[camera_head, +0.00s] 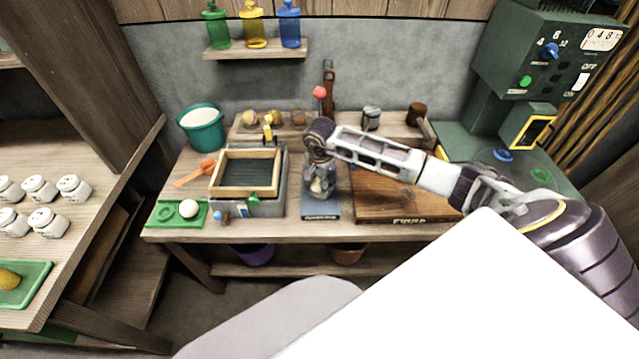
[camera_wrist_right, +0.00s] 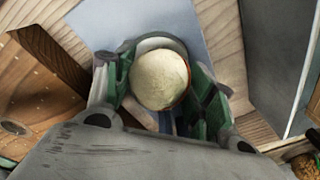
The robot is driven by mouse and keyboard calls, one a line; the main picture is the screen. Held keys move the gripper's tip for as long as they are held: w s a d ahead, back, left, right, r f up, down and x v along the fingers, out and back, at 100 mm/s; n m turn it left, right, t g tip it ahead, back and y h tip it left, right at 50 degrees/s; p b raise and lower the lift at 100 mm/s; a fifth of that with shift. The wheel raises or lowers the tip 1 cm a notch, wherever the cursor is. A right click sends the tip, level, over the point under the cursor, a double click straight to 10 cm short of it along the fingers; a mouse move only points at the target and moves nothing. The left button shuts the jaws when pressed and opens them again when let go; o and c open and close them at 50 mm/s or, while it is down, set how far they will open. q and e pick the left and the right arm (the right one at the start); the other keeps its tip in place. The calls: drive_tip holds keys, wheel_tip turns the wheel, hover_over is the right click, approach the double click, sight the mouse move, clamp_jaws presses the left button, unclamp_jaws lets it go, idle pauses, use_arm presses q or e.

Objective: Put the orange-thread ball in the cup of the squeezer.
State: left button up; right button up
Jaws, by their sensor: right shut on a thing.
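My right gripper (camera_wrist_right: 160,88) is shut on a pale cream ball (camera_wrist_right: 158,80). A thin orange-brown line shows at the ball's lower right edge. In the head view the gripper (camera_head: 320,172) points down over the squeezer, and the ball is mostly hidden there. The squeezer has a blue-grey base plate (camera_head: 320,211) and a red-knobbed lever (camera_head: 320,92). In the wrist view a grey round rim (camera_wrist_right: 150,42), perhaps the cup, shows just behind the ball. I cannot tell whether the ball rests in it. My left gripper is not in view.
A framed box (camera_head: 247,150) stands left of the squeezer, and a wooden board (camera_head: 385,200) lies to its right. A white ball (camera_head: 189,208) sits on a green tray (camera_head: 162,214). Banded balls (camera_head: 271,117) sit on the back ledge. A teal bucket (camera_head: 202,132) stands at the back left.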

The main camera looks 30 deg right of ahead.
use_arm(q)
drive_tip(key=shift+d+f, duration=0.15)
use_arm(e)
drive_tip(key=o, duration=0.9)
drive_tip(key=shift+o, duration=1.4)
drive_tip(key=shift+r, duration=0.7)
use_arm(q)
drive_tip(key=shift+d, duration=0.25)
use_arm(e)
wheel_tip(320, 180, up, 10)
drive_tip(key=s, duration=0.1)
drive_tip(key=shift+a+r, duration=0.25)
drive_tip(key=shift+a, duration=0.05)
